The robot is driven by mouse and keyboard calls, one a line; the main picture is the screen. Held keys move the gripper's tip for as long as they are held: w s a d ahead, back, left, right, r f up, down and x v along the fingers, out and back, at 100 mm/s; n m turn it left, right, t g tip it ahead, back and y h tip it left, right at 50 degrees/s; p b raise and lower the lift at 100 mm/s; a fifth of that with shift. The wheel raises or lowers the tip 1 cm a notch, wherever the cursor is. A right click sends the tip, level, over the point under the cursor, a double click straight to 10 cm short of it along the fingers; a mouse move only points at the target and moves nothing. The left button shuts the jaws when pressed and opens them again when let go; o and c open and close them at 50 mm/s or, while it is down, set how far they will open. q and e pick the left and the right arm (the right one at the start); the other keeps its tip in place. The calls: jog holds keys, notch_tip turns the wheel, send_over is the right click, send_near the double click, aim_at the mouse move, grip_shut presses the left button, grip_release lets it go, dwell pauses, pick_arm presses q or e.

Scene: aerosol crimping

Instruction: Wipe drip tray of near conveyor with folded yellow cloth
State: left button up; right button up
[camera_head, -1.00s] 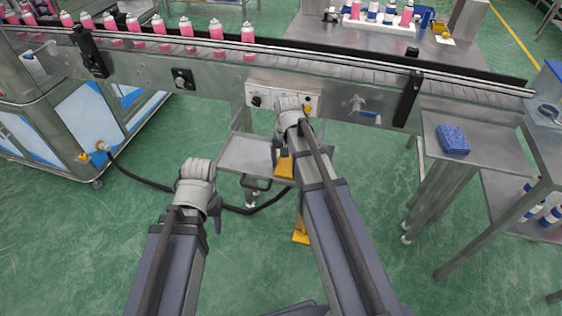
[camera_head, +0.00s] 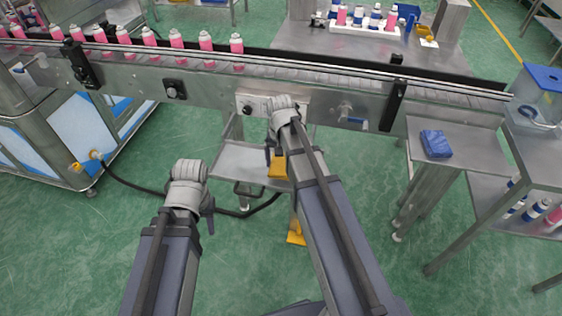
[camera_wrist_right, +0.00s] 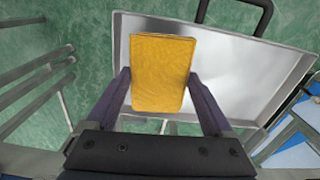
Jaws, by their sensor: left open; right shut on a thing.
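The folded yellow cloth (camera_wrist_right: 161,75) is between the fingers of my right gripper (camera_wrist_right: 160,92), which is shut on it. In the head view the yellow cloth (camera_head: 278,166) shows below my right wrist, in front of the tray. The drip tray (camera_head: 232,160) is a shallow grey metal pan below the near conveyor (camera_head: 330,100). In the right wrist view the tray (camera_wrist_right: 225,75) lies behind the cloth; whether they touch I cannot tell. My left gripper (camera_head: 187,190) hangs over the green floor to the left of the tray; its fingers are mostly hidden by its wrist.
Pink cans (camera_head: 176,40) stand on the conveyor's left part. A control panel (camera_head: 262,103) is on the conveyor's side above the tray. A blue cloth (camera_head: 436,143) lies on a side table at right. A black hose (camera_head: 150,187) runs across the floor to the tray area.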

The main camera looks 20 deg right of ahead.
jog(key=shift+r+p, duration=0.4)
jog(key=shift+r, duration=0.4)
notch_tip(320, 180, up, 3)
jog(key=p, duration=0.3)
